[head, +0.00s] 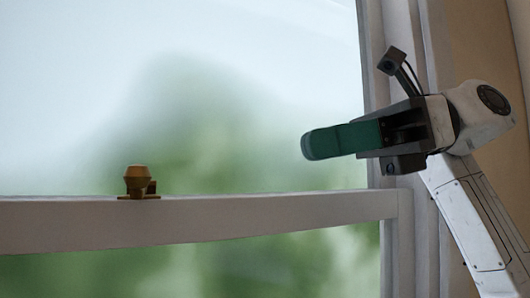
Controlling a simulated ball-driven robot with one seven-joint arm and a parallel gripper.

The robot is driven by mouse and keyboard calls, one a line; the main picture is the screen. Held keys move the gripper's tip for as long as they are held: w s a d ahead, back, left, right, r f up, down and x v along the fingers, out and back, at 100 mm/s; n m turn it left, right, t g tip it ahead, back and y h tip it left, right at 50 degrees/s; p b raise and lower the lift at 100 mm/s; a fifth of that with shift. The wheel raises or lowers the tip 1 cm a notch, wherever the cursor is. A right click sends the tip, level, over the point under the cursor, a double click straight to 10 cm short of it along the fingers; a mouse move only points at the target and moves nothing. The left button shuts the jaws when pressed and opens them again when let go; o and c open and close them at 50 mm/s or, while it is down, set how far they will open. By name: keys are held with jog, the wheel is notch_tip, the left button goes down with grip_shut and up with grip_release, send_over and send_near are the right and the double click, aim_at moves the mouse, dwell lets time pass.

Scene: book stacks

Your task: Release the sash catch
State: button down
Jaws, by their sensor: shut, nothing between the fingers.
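The sash catch (138,181) is a small brass fitting with a rounded knob on a flat base. It sits on top of the white horizontal sash rail (250,217), left of the middle of the head view. My gripper (306,144) has green fingers and comes in from the right, pointing left. It is shut and empty. It is to the right of the catch and higher in the picture, clearly apart from it. How the catch is turned is too small to tell.
The window pane (200,90) fills the left and middle, with blurred green and pale sky behind it. The white upright window frame (398,240) stands at the right, behind my arm. The rail between the catch and my gripper is clear.

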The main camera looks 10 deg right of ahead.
aim_at(140, 180)
jog(key=p+x, duration=0.3)
jog(key=x, duration=1)
jog(key=shift+s+a+f+t, duration=0.1)
jog(key=shift+t, duration=0.2)
